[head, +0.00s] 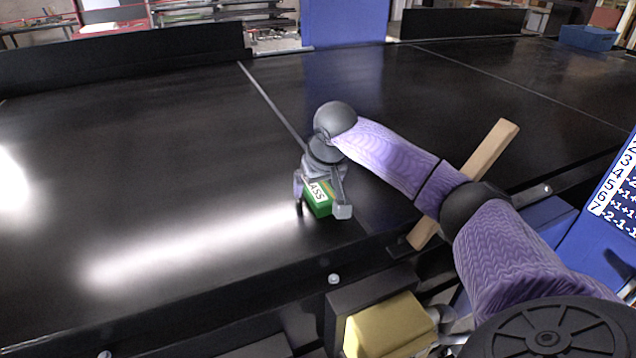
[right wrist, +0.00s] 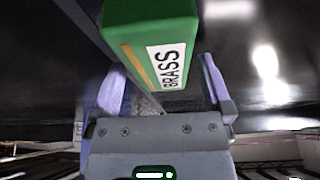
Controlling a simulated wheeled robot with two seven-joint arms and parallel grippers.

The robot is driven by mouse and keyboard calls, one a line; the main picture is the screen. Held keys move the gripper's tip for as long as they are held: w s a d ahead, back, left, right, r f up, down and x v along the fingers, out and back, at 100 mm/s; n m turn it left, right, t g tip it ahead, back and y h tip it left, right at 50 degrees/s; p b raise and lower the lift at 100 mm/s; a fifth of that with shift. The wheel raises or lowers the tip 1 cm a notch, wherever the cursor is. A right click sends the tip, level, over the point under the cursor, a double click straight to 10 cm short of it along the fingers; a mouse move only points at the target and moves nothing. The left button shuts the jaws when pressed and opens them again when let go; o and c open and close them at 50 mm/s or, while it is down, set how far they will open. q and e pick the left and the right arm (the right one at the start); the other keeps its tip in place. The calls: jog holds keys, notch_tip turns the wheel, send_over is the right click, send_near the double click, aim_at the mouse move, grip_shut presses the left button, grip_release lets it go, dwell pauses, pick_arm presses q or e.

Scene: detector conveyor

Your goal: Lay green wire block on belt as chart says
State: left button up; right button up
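The green block (head: 318,202) with a white "BRASS" label and a yellow stripe is at the black belt (head: 190,190), near its front edge. The block also fills the top middle of the right wrist view (right wrist: 150,50). My right gripper (head: 322,208) is around the block with one finger on each side. In the right wrist view a dark gap shows between the block and the right-hand finger, so the gripper looks open. The block's underside is hidden. The chart (head: 620,190) at the right edge is cut off; numbered rows show in part. My left gripper is out of view.
A yellow block (head: 388,328) sits in a dark holder below the belt's front edge. A wooden bar (head: 490,150) lies partly behind my right arm. A blue bin (head: 587,38) stands far right. Thin light lines cross the belt; its left part is clear.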

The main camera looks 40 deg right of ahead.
jog(key=v, duration=1.2)
jog(key=shift+r+p, duration=0.2)
jog(key=shift+p, duration=0.15)
